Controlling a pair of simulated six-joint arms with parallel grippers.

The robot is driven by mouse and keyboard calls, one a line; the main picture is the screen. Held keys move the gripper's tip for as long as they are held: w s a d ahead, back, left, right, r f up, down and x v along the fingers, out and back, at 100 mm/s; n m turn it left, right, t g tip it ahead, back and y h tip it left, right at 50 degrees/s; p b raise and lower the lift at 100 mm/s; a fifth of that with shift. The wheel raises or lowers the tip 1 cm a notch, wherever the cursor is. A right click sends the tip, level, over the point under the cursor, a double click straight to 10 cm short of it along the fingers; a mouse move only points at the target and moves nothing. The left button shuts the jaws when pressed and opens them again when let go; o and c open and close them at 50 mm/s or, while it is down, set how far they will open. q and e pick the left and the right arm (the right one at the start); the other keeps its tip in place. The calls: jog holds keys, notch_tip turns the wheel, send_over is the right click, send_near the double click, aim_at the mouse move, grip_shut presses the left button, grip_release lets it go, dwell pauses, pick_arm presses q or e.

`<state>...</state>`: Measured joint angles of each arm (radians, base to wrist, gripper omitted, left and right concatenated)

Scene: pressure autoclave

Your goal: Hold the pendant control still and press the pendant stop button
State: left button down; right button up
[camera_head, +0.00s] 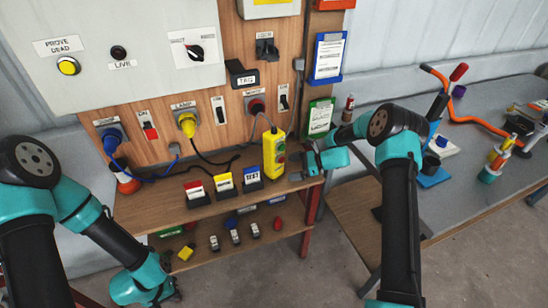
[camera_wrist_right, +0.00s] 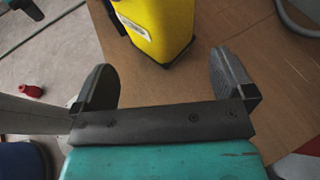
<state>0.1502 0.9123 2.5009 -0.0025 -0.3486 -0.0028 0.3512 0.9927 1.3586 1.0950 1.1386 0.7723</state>
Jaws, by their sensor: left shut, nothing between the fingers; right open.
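The pendant control (camera_head: 270,157) is a yellow upright box on the wooden shelf, with a cable from its top. Small buttons show on its right-hand face, too small to tell which is the stop button. My right gripper (camera_head: 296,167) is open just to the right of the pendant. In the right wrist view the yellow pendant (camera_wrist_right: 158,28) stands ahead of the open right gripper (camera_wrist_right: 165,80), apart from both fingers, with its upper part out of frame. My left gripper (camera_head: 176,294) is shut and empty, low at the left, below the shelves and far from the pendant.
Red, yellow and blue label holders (camera_head: 224,184) stand left of the pendant on the upper shelf (camera_head: 180,212). Small items lie on the lower shelf (camera_head: 262,235). Plugs, switches and cables crowd the wooden panel (camera_head: 225,110) behind. A grey bench (camera_head: 470,190) with tools is at right.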

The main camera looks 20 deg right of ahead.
aim_at(277, 170)
jog(key=shift+x, duration=3.55)
jog(key=c, duration=0.3)
